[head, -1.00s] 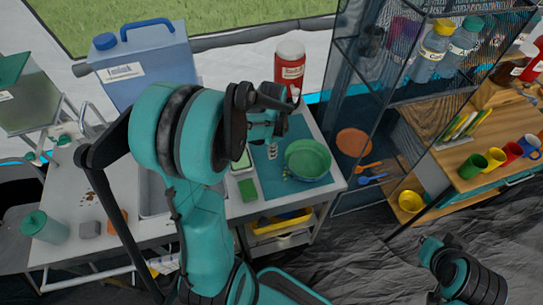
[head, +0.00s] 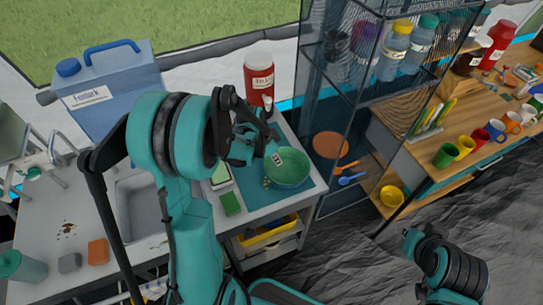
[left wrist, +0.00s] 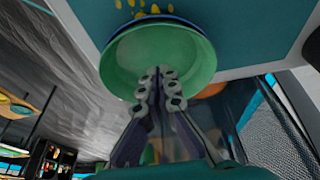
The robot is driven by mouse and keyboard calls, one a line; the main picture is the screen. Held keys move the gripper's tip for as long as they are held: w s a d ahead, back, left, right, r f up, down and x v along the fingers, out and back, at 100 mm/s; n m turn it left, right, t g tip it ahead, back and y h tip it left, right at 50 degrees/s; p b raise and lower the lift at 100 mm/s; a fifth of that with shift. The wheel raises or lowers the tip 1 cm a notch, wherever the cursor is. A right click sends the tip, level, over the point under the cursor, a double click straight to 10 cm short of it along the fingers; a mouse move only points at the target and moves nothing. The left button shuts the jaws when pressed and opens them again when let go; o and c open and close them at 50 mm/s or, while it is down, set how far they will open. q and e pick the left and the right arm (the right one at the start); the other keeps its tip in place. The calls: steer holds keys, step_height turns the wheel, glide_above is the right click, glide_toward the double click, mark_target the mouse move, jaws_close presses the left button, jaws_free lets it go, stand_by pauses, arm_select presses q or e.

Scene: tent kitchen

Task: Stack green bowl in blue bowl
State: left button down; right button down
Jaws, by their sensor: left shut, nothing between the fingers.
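The green bowl (head: 290,172) sits on the teal mat (head: 251,192) at the right end of the counter. In the left wrist view the green bowl (left wrist: 122,62) shows its open inside, with a blue rim of the blue bowl (left wrist: 160,18) peeking out behind its edge. The green bowl appears nested in the blue one, whose remainder is hidden. My left gripper (head: 277,157) is shut and empty, its fingertips over the green bowl's upper left edge in the head view. In the left wrist view the fingertips (left wrist: 158,84) overlap the bowl. My right arm shows at lower right; its fingers are unclear.
A green sponge (head: 230,204) lies left of the bowl. A glass-sided shelf (head: 325,110) rises close on the right. A blue jug (head: 105,95) and a sink (head: 143,205) are on the left.

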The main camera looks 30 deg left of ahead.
mark_target(270, 175)
arm_select(q)
steer(key=x, duration=0.3)
steer(key=shift+f+b, duration=0.35)
steer(key=shift+b, duration=0.05)
steer(key=shift+s+a+r, duration=0.2)
steer(key=shift+s+a, duration=0.7)
steer(key=shift+s, duration=0.15)
steer(key=shift+s+a+r, duration=0.1)
steer(key=shift+s+a, duration=0.25)
steer(key=shift+s, duration=0.1)
steer(key=shift+s+a+b, duration=0.3)
steer(key=shift+s+a, duration=0.4)
steer(key=shift+s, duration=0.1)
